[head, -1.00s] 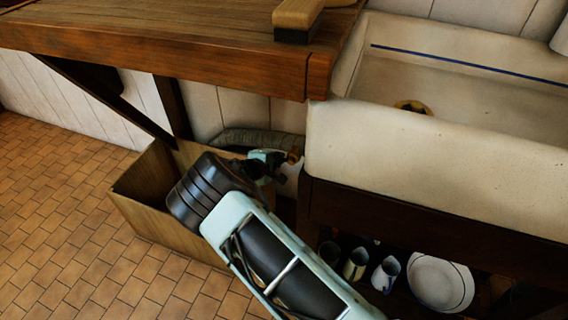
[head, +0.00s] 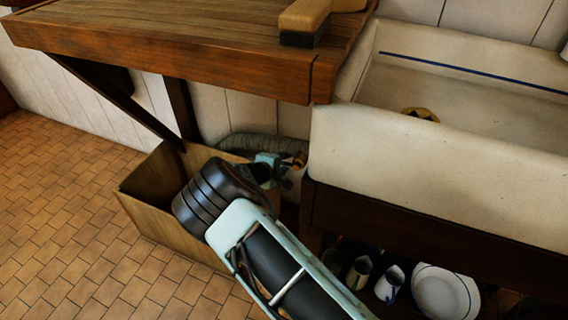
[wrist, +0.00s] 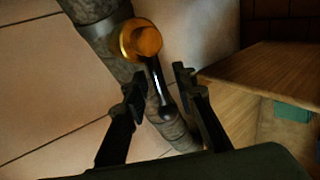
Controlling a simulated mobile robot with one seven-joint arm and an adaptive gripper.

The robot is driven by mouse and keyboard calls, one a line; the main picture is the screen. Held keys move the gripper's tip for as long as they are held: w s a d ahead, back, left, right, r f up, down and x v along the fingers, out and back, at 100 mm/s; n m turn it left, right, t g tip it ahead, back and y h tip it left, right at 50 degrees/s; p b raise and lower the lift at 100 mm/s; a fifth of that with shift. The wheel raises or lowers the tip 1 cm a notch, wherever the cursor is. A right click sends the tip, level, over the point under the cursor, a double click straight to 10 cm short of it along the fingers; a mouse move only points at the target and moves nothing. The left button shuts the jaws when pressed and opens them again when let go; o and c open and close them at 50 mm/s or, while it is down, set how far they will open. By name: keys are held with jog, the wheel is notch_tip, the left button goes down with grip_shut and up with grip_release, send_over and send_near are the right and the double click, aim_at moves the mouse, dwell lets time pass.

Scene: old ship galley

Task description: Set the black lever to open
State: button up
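The black lever (wrist: 160,92) shows in the wrist view as a short dark bar with a rounded end. It runs from a round brass valve body (wrist: 141,40) down and slightly right, along a grey wrapped pipe (wrist: 97,12). My gripper (wrist: 159,82) is open, with one finger on each side of the lever and a visible gap to both. In the head view the brass part (head: 299,160) shows just beyond my gripper (head: 283,172), below the counter. The lever itself is hard to make out there.
An open wooden box (head: 150,207) stands on the tiled floor under the counter (head: 170,50), close to my arm; its edge (wrist: 255,80) is right of my fingers. A white sink (head: 420,165) is to the right, with jugs and a plate (head: 446,292) below.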

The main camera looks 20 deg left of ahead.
jog(key=v, duration=1.2)
dwell(0.4)
